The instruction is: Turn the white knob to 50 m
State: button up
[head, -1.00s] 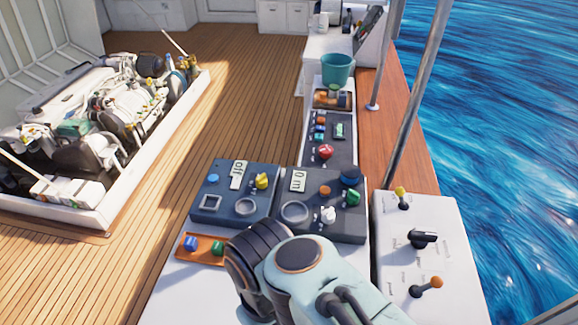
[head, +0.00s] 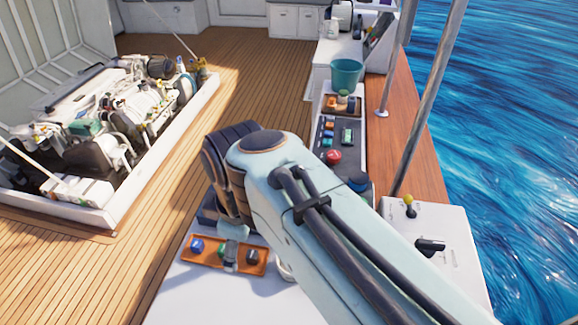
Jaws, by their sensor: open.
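The white knob is hidden behind my arm in the head view now. In the earlier head frame it sits on the dark right-hand panel, below a display reading "0 m". Only small parts of that panel show now, near its dark blue knob (head: 358,181) at the right of my arm. The display is hidden too. My arm's pale link and dark joint cover most of both panels. My gripper is not visible, so its place relative to the white knob cannot be told.
Behind my arm are a panel with a red knob (head: 333,156) and a teal bucket (head: 346,73). A lever box (head: 455,262) and metal poles stand right. The open engine hatch (head: 120,205) is left.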

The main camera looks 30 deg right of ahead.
jog(key=w+d+f+h, duration=0.1)
jog(key=w+d+f, duration=0.3)
jog(key=w+d, duration=1)
jog(key=s+d+f+m+g, duration=0.1)
jog(key=s+d+f, duration=0.1)
jog(key=d+f, duration=0.3)
jog(key=s+d+f+m+g+y, duration=0.1)
jog(key=s+d+f, duration=0.1)
jog(key=d+f, duration=0.2)
jog(key=s+d+f+m+g, duration=0.1)
jog(key=s+d+f, duration=0.1)
jog(key=d+f, duration=0.3)
jog(key=shift+d+f, duration=0.3)
jog(key=shift+f, duration=0.6)
jog(key=shift+s+d+f, duration=0.1)
jog(key=shift+d+f, duration=0.05)
jog(key=shift+f, duration=0.1)
jog(key=f, duration=0.6)
jog(key=shift+a, duration=0.2)
jog(key=c, duration=1.1)
